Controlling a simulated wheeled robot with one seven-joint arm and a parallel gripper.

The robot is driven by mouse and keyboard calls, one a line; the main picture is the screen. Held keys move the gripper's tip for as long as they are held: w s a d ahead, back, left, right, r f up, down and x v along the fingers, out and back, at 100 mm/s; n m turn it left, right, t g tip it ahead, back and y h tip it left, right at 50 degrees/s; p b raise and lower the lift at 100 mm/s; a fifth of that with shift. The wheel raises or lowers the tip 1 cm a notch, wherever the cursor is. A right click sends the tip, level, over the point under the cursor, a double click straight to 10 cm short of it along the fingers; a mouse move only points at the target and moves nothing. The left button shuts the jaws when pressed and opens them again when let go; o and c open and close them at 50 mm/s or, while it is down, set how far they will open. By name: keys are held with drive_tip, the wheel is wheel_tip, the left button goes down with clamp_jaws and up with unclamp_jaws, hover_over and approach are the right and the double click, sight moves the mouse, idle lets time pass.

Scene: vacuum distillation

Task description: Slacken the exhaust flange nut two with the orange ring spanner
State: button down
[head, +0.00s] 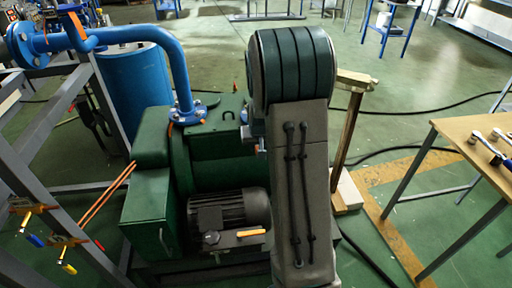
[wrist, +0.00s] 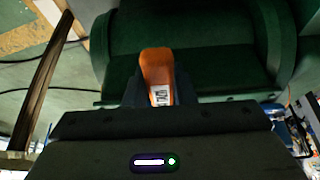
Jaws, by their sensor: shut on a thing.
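My gripper (wrist: 158,98) is shut on the orange ring spanner (wrist: 158,66), whose handle with a white label stands up between the jaws in the wrist view. The spanner's ring end cannot be made out. A bolted blue flange (head: 186,114) joins the blue pipe to the pump top. I cannot tell which nut is exhaust flange nut two; none shows clearly near the gripper.
A grey motor (head: 230,209) sits low on the pump's front. A grey frame (head: 55,120) with valves stands left. A wooden post (head: 348,135) stands just right of my arm. A wooden bench (head: 470,135) with tools is at right. Black cables cross the floor.

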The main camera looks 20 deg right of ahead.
drive_tip(key=shift+s+d+n+b, duration=0.25)
drive_tip(key=shift+d+n+b, duration=0.45)
drive_tip(key=shift+d+b, duration=0.45)
drive_tip(key=shift+a, duration=0.15)
drive_tip(key=d+b, duration=0.1)
drive_tip(key=d+n+y+b, duration=0.1)
drive_tip(key=shift+s+d+n+b, duration=0.2)
drive_tip(key=shift+d+n+b, duration=0.1)
drive_tip(key=shift+d+b, duration=0.1)
